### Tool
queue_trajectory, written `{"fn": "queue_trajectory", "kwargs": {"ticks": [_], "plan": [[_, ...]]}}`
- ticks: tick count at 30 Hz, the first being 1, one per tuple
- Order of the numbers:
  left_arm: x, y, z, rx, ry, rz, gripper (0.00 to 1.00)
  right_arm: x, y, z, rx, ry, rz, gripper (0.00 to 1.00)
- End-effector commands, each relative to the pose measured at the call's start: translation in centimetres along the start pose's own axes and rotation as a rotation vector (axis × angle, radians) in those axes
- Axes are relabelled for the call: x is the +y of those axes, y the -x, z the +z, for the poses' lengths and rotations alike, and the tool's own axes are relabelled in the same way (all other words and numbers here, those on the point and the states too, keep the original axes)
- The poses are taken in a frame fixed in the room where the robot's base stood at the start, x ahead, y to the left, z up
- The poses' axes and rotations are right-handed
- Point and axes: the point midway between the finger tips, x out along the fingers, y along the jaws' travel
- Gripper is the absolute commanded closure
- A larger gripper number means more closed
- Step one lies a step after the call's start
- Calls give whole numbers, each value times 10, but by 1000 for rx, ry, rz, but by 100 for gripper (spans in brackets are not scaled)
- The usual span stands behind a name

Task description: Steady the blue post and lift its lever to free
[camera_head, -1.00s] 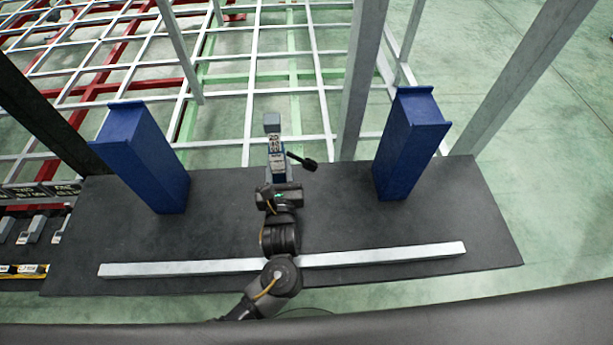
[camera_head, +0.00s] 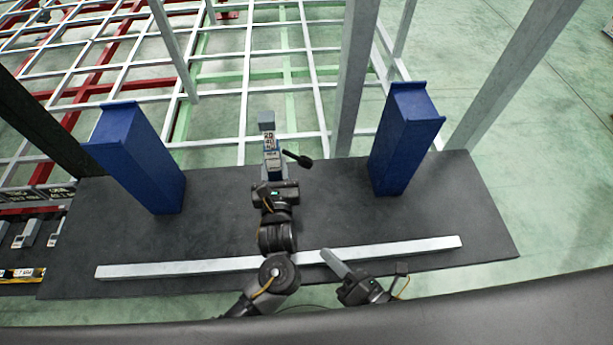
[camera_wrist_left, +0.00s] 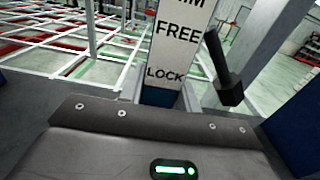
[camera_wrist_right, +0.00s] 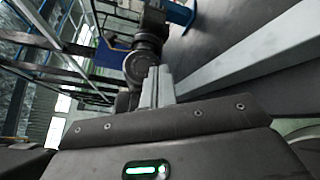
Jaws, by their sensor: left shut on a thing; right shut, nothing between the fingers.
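The narrow post (camera_head: 270,148) stands upright at the middle of the dark table, between two large blue columns. Its front carries a white label plate, and blue shows low on it. The left wrist view shows the words FREE and LOCK on the plate (camera_wrist_left: 175,50). The lever (camera_head: 298,159), with a black handle, sticks out to the post's right; it also shows in the left wrist view (camera_wrist_left: 225,80). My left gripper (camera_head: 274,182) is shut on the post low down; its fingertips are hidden. My right gripper (camera_head: 330,257) is shut and empty near the front bar.
Blue columns stand at left (camera_head: 140,160) and right (camera_head: 402,145). A long pale metal bar (camera_head: 180,268) lies along the front of the dark table (camera_head: 225,220). The table is clear between my right gripper and the right column. Chassis beams rise behind.

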Motion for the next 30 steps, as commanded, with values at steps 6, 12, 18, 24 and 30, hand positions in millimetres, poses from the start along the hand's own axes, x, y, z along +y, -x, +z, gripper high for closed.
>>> {"fn": "queue_trajectory", "kwargs": {"ticks": [6,12,18,24,30], "plan": [[0,0,0,-1,0,1,100,5,-60,54,-59,102,-192,100],[0,0,0,-1,0,1,100,12,-83,80,-37,129,-309,100],[1,0,0,0,0,1,100,15,-89,88,-13,134,-350,100],[0,0,0,0,0,1,100,15,-90,88,-11,134,-354,100],[0,0,0,0,0,1,100,14,-91,88,-11,134,-353,100]]}}
